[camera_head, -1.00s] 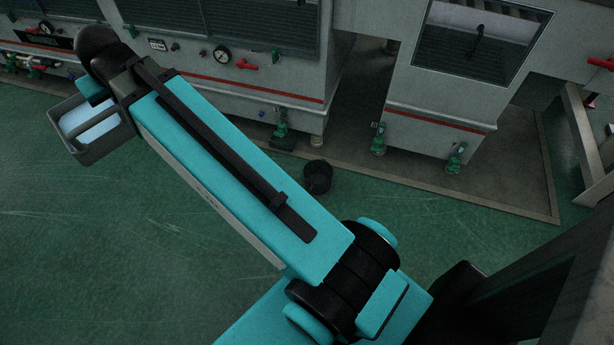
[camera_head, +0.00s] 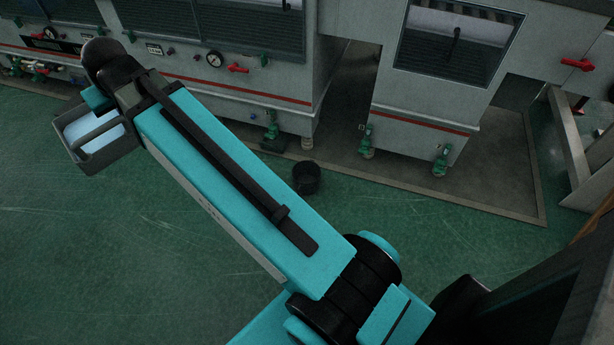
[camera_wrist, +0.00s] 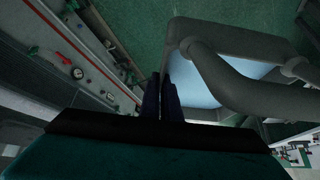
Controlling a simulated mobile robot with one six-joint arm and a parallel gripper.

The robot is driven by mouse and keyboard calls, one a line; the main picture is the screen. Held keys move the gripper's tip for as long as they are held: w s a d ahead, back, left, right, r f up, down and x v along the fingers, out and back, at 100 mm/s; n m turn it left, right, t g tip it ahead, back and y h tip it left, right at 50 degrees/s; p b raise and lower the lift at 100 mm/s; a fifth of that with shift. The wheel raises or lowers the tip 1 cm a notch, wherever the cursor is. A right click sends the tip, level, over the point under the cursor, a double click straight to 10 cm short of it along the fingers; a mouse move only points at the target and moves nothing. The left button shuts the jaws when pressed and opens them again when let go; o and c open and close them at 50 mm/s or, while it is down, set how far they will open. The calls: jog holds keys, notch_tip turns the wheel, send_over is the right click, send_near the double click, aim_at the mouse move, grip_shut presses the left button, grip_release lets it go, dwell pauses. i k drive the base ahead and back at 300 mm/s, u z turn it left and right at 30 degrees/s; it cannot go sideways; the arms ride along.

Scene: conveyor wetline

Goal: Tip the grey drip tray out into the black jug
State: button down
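The grey drip tray (camera_head: 97,160) is in the air at the upper left of the head view, at the end of my arm. It holds pale blue liquid, and a thick grey bar crosses its top. In the wrist view the tray (camera_wrist: 245,32) fills the upper right, with liquid inside. My gripper (camera_wrist: 166,80) has its dark fingers close together at the tray's near edge, shut on it; the exact grip is partly hidden. The black jug (camera_head: 306,178) stands on the floor beyond my arm, near the middle of the head view, well right of the tray.
Grey machines (camera_head: 250,95) with gauges, red handles and green feet line the back. A low plinth edge (camera_head: 480,207) runs along the floor behind the jug. Green floor (camera_head: 120,260) is open at the left and front. A dark structure (camera_head: 560,290) stands at the right.

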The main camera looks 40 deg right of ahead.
aim_at(306, 175)
jog(key=u, duration=0.25)
jog(key=i, duration=1.15)
jog(key=z, duration=0.45)
